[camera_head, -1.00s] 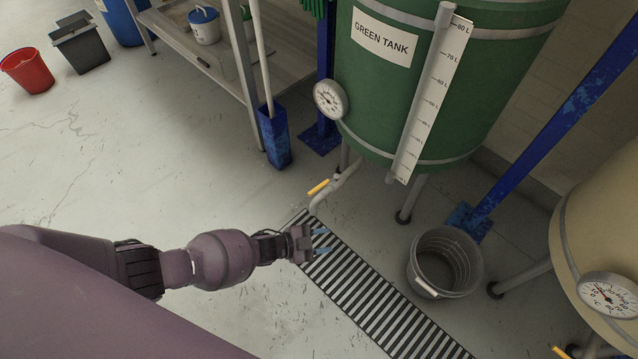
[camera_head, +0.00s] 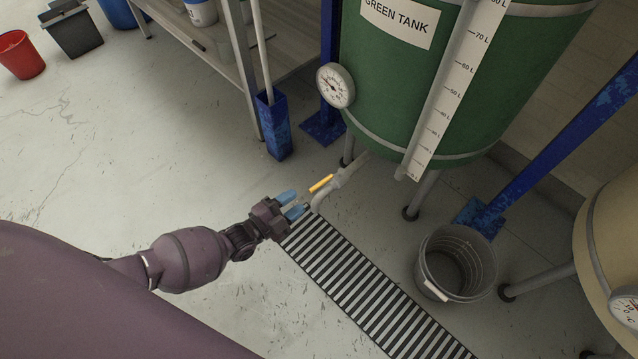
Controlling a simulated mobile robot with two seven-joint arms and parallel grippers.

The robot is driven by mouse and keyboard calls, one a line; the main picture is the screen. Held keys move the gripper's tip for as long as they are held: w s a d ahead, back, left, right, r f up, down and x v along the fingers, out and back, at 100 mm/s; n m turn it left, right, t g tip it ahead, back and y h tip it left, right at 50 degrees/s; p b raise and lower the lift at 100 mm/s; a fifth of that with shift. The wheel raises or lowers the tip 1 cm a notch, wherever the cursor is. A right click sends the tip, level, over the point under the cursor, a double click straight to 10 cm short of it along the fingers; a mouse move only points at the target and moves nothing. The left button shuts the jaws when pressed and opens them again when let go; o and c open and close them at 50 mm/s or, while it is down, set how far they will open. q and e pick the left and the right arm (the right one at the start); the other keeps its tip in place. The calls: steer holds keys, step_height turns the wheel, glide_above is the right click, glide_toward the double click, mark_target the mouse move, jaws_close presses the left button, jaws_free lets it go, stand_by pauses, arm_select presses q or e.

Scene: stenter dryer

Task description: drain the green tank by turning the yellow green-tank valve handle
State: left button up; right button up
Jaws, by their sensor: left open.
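The green tank (camera_head: 400,95) stands on legs at the upper right, with a "GREEN TANK" label, a round gauge and a litre scale. A grey outlet pipe (camera_head: 338,182) comes from its lower side and bends down over a floor grate. The yellow valve handle (camera_head: 321,183) sits on this pipe and points toward the lower left. My left gripper (camera_head: 295,203) is open and empty, its blue fingertips just left of and below the handle, with a small visible gap. My right gripper is not in view.
The striped floor grate (camera_head: 352,287) runs below the pipe outlet. A grey bucket (camera_head: 433,284) stands right of it. A beige tank (camera_head: 612,225) is at the right edge.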

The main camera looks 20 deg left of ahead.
mark_target(318, 184)
arm_select(q)
steer(key=b+x, duration=0.1)
steer(key=x, duration=0.6)
steer(key=shift+w+d+f+b, duration=0.15)
steer(key=shift+w+b, duration=0.1)
steer(key=shift+b, duration=0.05)
steer(key=shift+w+d, duration=0.15)
steer(key=shift+w, duration=0.25)
jaws_close()
